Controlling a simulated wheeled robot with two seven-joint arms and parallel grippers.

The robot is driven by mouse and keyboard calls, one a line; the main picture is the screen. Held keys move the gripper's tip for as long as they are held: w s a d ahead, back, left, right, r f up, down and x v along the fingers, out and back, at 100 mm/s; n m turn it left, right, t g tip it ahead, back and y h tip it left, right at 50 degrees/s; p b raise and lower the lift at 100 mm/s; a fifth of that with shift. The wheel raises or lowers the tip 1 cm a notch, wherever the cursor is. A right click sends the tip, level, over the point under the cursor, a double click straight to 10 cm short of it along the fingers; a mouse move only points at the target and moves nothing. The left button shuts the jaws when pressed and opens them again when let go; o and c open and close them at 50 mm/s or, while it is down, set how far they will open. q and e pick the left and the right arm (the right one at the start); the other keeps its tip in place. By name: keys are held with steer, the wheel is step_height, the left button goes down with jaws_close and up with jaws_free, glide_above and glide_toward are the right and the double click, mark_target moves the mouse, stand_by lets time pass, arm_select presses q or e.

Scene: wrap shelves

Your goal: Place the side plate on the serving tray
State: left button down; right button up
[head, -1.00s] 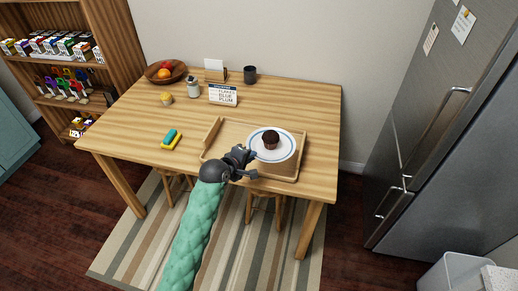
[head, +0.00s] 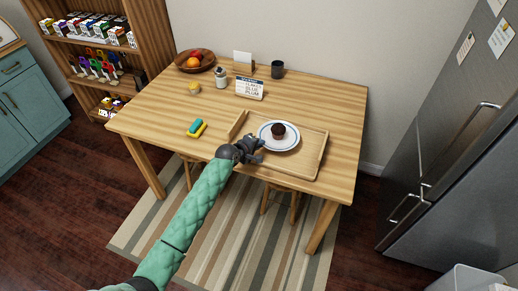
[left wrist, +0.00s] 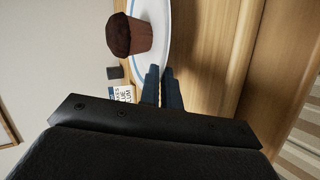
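The side plate (head: 265,142) is white with a blue ring and carries a brown muffin (head: 278,130). In the head view it appears over the left and middle part of the wooden serving tray (head: 308,150); whether it touches the tray floor is unclear. My left gripper (head: 256,147) is at the plate's near left edge. In the left wrist view the two fingers (left wrist: 161,88) are close together with the plate's rim (left wrist: 166,40) between them, and the muffin (left wrist: 128,36) stands on the plate. My right gripper is not in view.
A sponge (head: 196,128) lies left of the tray on the table (head: 165,115). A lettered sign (head: 249,88), a shaker (head: 221,78), a dark mug (head: 278,69) and a fruit bowl (head: 195,62) stand farther back. The fridge (head: 450,150) is at the right.

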arm_select(q)
steer(key=shift+f, duration=0.25)
steer(key=shift+f+p, duration=0.6)
steer(key=shift+f, duration=0.7)
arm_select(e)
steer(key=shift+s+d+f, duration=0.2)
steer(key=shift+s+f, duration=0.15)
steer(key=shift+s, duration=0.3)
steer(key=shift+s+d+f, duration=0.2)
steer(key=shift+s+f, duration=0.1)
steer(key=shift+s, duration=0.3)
arm_select(q)
steer(key=c, duration=2)
jaws_free()
steer(key=shift+f, duration=0.1)
steer(key=shift+o, duration=0.4)
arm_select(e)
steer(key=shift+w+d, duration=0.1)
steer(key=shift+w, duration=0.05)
